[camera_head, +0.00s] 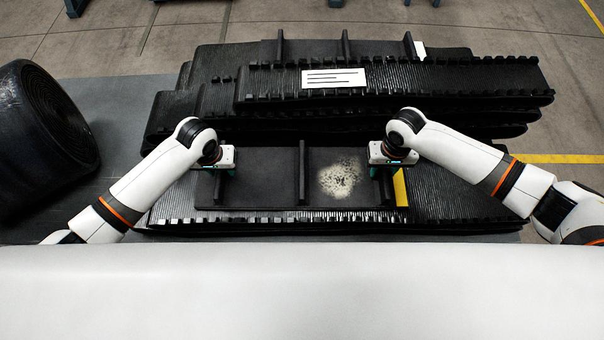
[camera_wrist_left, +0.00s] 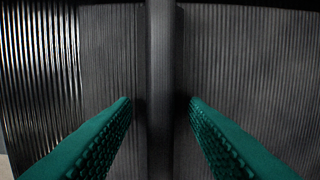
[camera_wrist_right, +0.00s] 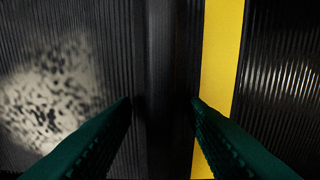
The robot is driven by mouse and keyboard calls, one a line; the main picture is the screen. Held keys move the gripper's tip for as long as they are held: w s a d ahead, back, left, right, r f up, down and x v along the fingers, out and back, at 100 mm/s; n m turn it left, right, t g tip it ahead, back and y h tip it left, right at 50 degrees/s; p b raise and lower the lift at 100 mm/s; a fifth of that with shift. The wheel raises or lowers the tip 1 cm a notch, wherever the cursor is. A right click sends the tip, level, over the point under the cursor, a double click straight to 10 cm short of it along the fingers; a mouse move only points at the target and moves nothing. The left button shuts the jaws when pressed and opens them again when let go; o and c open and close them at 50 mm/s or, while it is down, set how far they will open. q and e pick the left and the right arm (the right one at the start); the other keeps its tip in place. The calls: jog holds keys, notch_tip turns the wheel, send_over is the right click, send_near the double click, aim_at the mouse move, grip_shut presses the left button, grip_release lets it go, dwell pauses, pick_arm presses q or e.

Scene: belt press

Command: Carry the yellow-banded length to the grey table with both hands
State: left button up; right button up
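The yellow-banded length (camera_head: 270,180) is a black ribbed belt piece with upright cleats, a pale speckled patch and a yellow band at its right end. It lies flat on wider black belting in the head view. My left gripper (camera_head: 222,170) is at its left end, its green fingers open on either side of a cleat (camera_wrist_left: 161,60) with gaps showing. My right gripper (camera_head: 385,170) is at its right end, fingers open astride another cleat (camera_wrist_right: 165,60) beside the yellow band (camera_wrist_right: 220,70). I cannot tell which surface is the grey table.
Stacked black belts, one with a white label (camera_head: 334,79), lie just behind. A large black roll (camera_head: 40,130) stands at left on a dark grey surface (camera_head: 125,95). A broad pale surface (camera_head: 300,290) fills the foreground. Concrete floor shows beyond.

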pick_arm(q)
grip_shut()
pick_arm(e)
grip_shut()
jog(key=shift+r, duration=0.1)
dwell(1.0)
pick_arm(q)
jog(key=shift+w+r+p, duration=0.2)
jog(key=shift+r+p, duration=0.1)
jog(key=shift+r, duration=0.05)
pick_arm(e)
jog(key=shift+w+r, duration=0.2)
jog(key=shift+r, duration=0.05)
